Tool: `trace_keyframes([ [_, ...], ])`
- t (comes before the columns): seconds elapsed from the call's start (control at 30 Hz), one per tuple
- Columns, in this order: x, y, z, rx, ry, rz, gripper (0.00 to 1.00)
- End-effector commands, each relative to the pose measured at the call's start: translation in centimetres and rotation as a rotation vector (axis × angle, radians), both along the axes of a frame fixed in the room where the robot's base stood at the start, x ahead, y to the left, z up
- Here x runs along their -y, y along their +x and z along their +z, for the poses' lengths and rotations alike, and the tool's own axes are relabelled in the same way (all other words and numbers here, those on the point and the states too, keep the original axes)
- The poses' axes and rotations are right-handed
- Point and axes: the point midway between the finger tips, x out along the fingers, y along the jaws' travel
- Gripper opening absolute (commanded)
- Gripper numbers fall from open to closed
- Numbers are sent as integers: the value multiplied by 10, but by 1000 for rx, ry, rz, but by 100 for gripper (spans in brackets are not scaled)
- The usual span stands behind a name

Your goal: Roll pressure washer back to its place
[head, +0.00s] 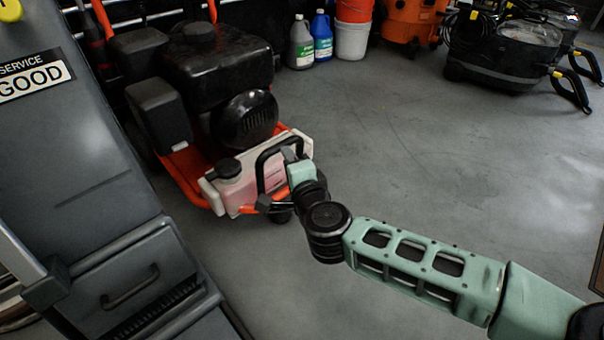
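The pressure washer (200,62) stands at the left, with a black engine on an orange-red frame. A whitish tank (238,188) with pinkish liquid and a black cap sits at its near end. My arm reaches in from the lower right. My gripper (284,172) is at the near right corner of the washer, beside the tank. A black bent bar (267,160) shows right at my gripper, and I cannot tell whether it is part of the washer or of the gripper. The fingertips are not clear, so I cannot tell if they hold anything.
A grey cabinet (75,165) with a drawer stands close at the left, beside the washer. Grey and blue jugs (322,38), a white and orange bucket (351,40) and black machines (505,50) line the back. The grey floor (420,140) at center and right is clear.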

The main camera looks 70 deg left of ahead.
Motion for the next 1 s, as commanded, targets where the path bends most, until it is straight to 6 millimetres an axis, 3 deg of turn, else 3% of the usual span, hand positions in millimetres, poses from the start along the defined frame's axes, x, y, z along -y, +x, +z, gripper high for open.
trace_keyframes([
  [0.2,40,-4,12,-1,-1,2,41],
  [0.4,66,-6,15,-1,-1,1,41],
  [0.6,75,-7,14,-1,0,0,41],
  [1.0,75,-7,14,-1,1,1,41],
])
